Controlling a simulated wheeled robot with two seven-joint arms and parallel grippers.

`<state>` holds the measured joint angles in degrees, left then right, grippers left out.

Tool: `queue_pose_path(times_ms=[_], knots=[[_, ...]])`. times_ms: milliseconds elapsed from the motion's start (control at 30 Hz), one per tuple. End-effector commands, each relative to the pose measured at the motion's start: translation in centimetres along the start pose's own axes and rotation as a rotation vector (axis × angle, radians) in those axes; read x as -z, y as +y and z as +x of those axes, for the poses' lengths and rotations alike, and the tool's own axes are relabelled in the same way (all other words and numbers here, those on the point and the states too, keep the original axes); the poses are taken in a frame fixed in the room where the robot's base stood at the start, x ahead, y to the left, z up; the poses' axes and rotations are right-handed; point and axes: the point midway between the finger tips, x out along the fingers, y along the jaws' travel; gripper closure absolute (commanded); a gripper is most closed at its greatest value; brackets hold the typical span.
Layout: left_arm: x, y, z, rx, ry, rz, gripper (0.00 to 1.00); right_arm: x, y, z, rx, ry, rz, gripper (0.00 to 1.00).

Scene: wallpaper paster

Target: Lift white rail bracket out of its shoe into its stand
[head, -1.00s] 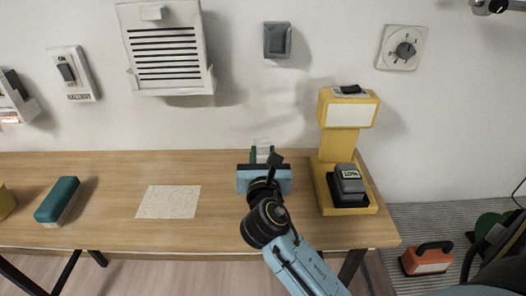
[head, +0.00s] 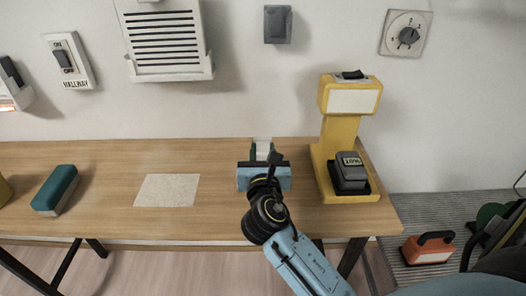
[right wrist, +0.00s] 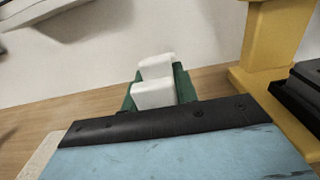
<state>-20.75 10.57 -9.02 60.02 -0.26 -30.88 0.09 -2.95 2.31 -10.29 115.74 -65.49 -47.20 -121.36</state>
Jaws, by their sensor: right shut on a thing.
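The white rail bracket (head: 262,146) is at the back of the table, beyond my right gripper (head: 264,162). In the right wrist view the bracket (right wrist: 154,92) shows as two white blocks between green sides of what looks like its shoe (right wrist: 184,84). My right gripper is shut on the bracket; its wide blue and black body hides the fingertips and the lower part of the bracket. I cannot tell whether the bracket is clear of the green part. I cannot pick out its stand with certainty. My left gripper is not in view.
A yellow post unit (head: 341,130) with a dark labelled block (head: 350,172) stands close on the right. A pale sheet (head: 167,190) and a green-topped eraser-like block (head: 54,188) lie to the left on the wooden table (head: 110,170). The wall is behind, with a vent (head: 166,45).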

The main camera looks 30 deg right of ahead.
Motion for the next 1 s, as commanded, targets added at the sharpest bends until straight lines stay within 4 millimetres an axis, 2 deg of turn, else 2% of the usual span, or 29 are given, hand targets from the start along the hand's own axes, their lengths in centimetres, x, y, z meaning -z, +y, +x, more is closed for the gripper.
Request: queue_pose_path(times_ms=[1000], knots=[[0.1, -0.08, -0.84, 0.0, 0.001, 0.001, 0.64, -0.05, -0.01, 0.0, 0.0, -0.001, 0.0, 0.97]])
